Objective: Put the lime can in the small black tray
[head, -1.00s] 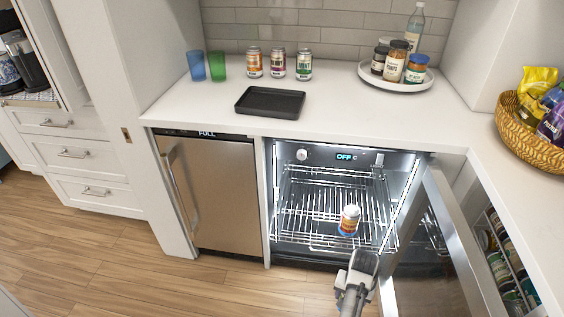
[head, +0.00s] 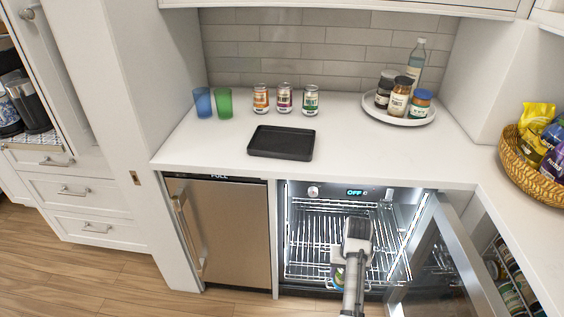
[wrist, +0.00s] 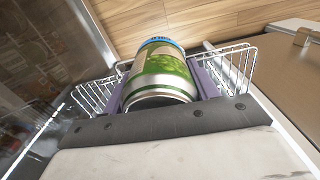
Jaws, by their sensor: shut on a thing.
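My gripper (head: 338,276) is shut on the lime can (wrist: 162,78), in front of the open fridge's wire rack. The small black tray (head: 281,143) lies empty on the white counter, above and left of my gripper.
Three cans stand behind the tray: orange (head: 261,98), purple (head: 284,97) and green (head: 311,101). Blue (head: 202,102) and green (head: 223,102) cups stand at left. A round tray of jars (head: 398,117) is at right. The open fridge door (head: 450,255) stands right of my arm. Counter around the tray is clear.

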